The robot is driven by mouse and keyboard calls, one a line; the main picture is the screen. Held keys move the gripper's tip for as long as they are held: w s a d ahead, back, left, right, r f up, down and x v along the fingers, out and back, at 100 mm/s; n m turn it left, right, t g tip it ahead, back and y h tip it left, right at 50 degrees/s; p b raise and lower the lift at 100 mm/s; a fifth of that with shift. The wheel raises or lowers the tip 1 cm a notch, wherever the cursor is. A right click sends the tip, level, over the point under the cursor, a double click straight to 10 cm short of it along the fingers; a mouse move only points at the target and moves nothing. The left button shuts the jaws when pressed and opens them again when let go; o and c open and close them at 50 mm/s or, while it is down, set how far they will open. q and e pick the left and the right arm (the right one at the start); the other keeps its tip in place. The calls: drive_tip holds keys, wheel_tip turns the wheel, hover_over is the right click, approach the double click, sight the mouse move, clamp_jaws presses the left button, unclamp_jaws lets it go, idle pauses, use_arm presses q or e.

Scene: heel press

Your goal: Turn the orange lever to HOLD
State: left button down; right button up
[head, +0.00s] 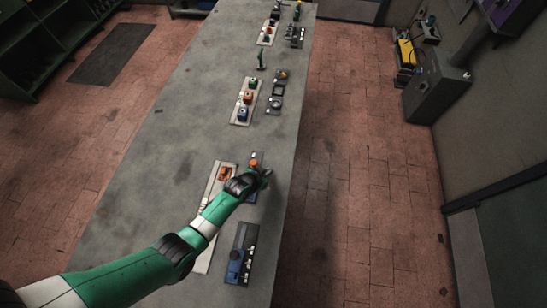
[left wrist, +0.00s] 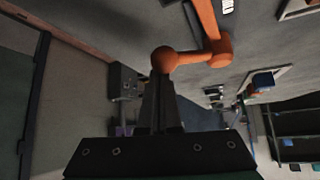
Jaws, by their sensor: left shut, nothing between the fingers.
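The orange lever (left wrist: 205,30) shows large in the left wrist view, with a round ball knob (left wrist: 164,60) at its end. My left gripper (left wrist: 158,90) is shut and empty, its fingertips close to the knob; I cannot tell whether they touch. In the head view my left gripper (head: 266,174) is over the near panels, beside a small orange part (head: 254,157) that it partly hides. Another orange part (head: 226,172) sits on the pale plate to its left. No HOLD mark is legible. My right gripper is not in view.
A dark plate with a blue part (head: 236,255) lies nearer on the bench (head: 150,165). More panels with knobs (head: 244,100) stand farther along it. The bench's left side is clear. A grey machine (head: 435,88) stands on the floor at the right.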

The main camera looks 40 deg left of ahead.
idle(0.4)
